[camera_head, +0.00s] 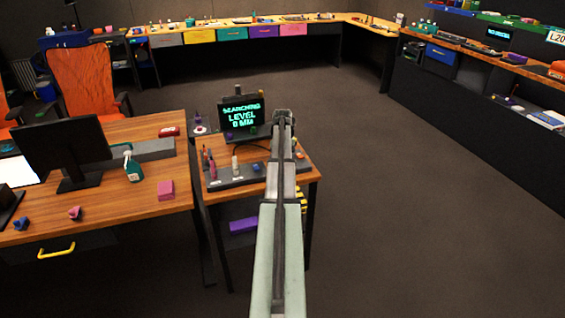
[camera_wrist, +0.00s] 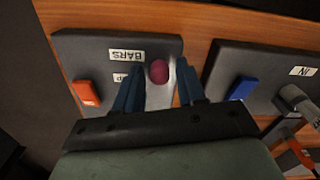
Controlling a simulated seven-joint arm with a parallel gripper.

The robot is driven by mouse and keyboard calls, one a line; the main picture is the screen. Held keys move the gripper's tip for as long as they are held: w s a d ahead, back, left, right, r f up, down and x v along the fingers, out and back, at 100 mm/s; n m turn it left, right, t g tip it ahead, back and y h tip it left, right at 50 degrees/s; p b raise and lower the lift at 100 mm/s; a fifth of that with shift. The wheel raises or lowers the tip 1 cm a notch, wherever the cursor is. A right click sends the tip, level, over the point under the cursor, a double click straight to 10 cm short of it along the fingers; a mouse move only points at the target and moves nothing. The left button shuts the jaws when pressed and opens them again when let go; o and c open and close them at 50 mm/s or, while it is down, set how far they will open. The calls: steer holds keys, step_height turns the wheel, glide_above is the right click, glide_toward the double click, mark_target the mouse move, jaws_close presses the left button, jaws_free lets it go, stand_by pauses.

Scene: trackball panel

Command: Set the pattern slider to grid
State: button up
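In the wrist view a dark panel (camera_wrist: 75,50) carries a round maroon knob (camera_wrist: 159,72) at one end of a pale slider track (camera_wrist: 160,98). The knob is level with a label reading BARS (camera_wrist: 126,55), upside down in this view. A second label (camera_wrist: 120,77) is mostly hidden by a finger, so its word is unreadable. My gripper (camera_wrist: 158,80) is open, its two blue fingers on either side of the knob, with gaps to it; I cannot tell their height above the panel. In the head view my arm hides the gripper and part of the small table.
An orange control (camera_wrist: 87,92) sits on the same panel. A second panel (camera_wrist: 265,62) has a blue control (camera_wrist: 242,88), an IN label and a grey plug (camera_wrist: 295,99). In the head view a screen (camera_head: 242,116) stands at the small table's back, reading SEARCHING LEVEL 0 MM.

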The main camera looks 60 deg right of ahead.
jaws_close()
steer(key=shift+d, duration=0.1)
stand_by(0.3)
steer(key=w+d, duration=0.3)
steer(key=shift+w+d, duration=0.25)
steer(key=shift+w, duration=0.05)
steer(key=shift+o, duration=0.9)
jaws_free()
step_height(320, 180, up, 14)
steer(key=shift+s+f, duration=0.1)
